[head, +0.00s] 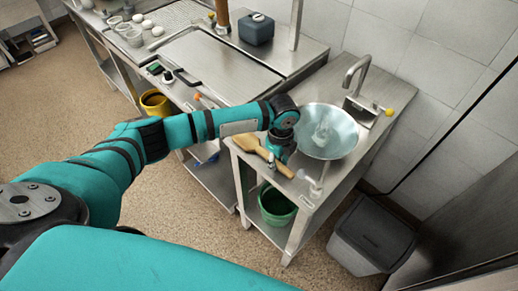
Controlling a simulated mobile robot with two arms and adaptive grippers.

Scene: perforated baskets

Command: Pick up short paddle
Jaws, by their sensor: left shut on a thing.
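The short paddle (246,143) is light brown wood and lies at the left front edge of the metal sink counter, slanting down to the right. My left gripper (271,160) points down at the paddle and is shut on it near its narrower part. My wrist and gripper cover part of the paddle's far side. Whether the paddle is lifted off the counter or still touches it, I cannot tell. My right gripper is out of view.
A wide metal bowl (340,145) stands just right of my gripper, with a faucet (357,70) behind. A small clear item (316,187) stands near the front edge. Below are a green bucket (276,205) and a grey bin (372,235). Another counter (215,65) lies left.

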